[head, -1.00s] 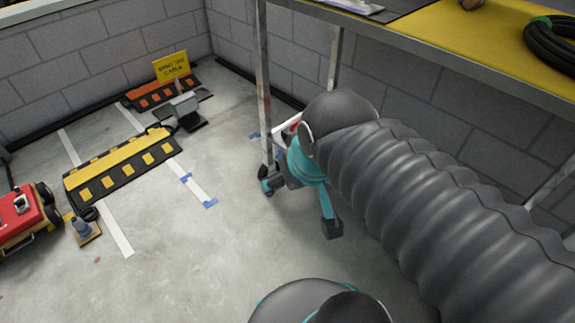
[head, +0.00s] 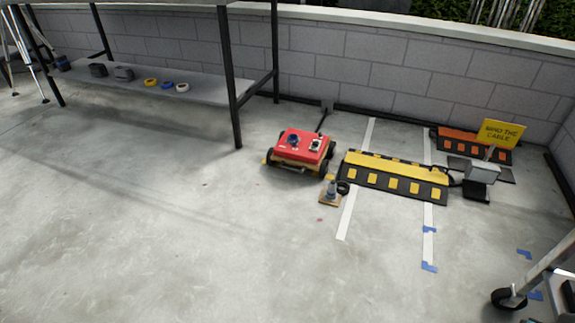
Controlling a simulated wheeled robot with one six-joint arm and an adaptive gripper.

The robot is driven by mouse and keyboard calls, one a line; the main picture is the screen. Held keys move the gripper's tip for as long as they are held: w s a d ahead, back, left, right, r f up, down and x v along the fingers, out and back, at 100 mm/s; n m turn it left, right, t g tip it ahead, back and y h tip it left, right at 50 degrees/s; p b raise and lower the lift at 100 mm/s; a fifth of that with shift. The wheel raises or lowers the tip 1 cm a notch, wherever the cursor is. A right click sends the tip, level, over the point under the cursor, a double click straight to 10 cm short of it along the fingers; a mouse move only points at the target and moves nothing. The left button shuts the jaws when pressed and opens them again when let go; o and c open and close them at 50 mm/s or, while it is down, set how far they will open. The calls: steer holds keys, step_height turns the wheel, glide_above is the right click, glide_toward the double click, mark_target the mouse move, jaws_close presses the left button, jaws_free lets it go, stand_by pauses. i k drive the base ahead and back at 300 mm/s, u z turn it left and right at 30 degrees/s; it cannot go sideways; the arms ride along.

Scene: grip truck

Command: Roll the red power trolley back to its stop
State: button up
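The red power trolley (head: 300,148) stands on the concrete floor near the middle of the head view. It has a red top with fittings, a yellow lower body, dark wheels and a dark handle rising at its back. A small wooden block with a grey-blue post (head: 330,194) sits on the floor just in front of its right side. A yellow and black cable ramp (head: 396,176) lies to the right of the trolley. Which of these is the stop, I cannot tell. My gripper is not in view now.
A metal table (head: 232,105) with a low shelf stands at the left. An orange ramp (head: 472,146) and a yellow sign (head: 500,132) are at the right, near a grey box (head: 482,173). A caster-wheeled frame (head: 510,298) is at bottom right. The foreground floor is clear.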

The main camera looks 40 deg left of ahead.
mark_target(304, 156)
steer(key=u, duration=0.95)
steer(key=k, duration=1.2)
steer(key=u, duration=0.3)
steer(key=i, duration=0.7)
steer(key=u, duration=0.8)
steer(key=i, duration=0.9)
steer(key=z, duration=0.5)
steer(key=i, duration=0.6)
steer(key=z, duration=0.35)
